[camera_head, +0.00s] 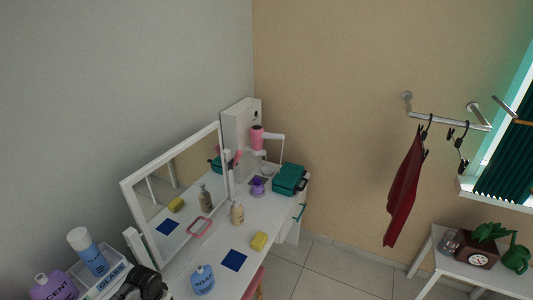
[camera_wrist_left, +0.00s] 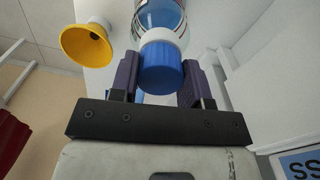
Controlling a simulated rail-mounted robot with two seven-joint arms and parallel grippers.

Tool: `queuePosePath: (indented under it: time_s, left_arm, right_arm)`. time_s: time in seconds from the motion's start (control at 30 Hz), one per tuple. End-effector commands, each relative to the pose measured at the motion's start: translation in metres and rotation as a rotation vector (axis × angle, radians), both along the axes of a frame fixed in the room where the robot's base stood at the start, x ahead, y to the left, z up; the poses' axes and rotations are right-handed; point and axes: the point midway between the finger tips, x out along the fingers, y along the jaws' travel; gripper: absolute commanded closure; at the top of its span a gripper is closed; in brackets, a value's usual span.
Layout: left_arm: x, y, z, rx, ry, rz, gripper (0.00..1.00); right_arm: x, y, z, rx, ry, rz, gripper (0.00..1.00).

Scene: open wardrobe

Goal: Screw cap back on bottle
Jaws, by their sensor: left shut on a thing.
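In the left wrist view my left gripper (camera_wrist_left: 160,82) has its dark purple fingers shut on a blue cap (camera_wrist_left: 160,66), one finger on each side. A clear bottle (camera_wrist_left: 161,14) with coloured lines lies directly beyond the cap, in line with it. A pale rim shows at the cap's far edge. I cannot tell whether the cap is threaded on or only against the neck. My right gripper is in neither view.
A yellow funnel-shaped thing (camera_wrist_left: 87,43) stands left of the bottle. A white labelled box (camera_wrist_left: 297,160) is close at the right.

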Motion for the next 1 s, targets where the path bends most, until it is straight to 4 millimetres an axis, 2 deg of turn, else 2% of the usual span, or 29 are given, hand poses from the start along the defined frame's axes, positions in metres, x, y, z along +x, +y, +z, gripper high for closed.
queuePosePath:
  time_s: [0.2,0.4,0.57,0.77,0.8,1.0]
  left_arm:
    - [0.0001,0.0002,-0.0007,0.001,0.000,-0.309,0.84]
    - [0.0001,0.0000,-0.0008,0.001,0.000,-0.532,0.84]
    - [0.0001,-0.0001,-0.0005,0.000,0.000,-0.607,0.84]
    - [0.0001,-0.0001,-0.0003,0.000,0.000,-0.612,0.84]
    - [0.0001,-0.0001,-0.0003,0.000,0.000,-0.612,0.56]
    - [0.0001,-0.0001,-0.0003,0.000,0.000,-0.611,0.37]
  right_arm:
    - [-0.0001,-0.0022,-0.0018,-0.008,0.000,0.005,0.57]
    - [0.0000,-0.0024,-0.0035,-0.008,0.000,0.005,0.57]
    - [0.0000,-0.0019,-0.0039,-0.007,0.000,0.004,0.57]
    - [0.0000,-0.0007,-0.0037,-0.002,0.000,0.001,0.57]
    - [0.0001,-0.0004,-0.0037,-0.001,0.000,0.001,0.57]
    - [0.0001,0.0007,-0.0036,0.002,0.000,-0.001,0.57]
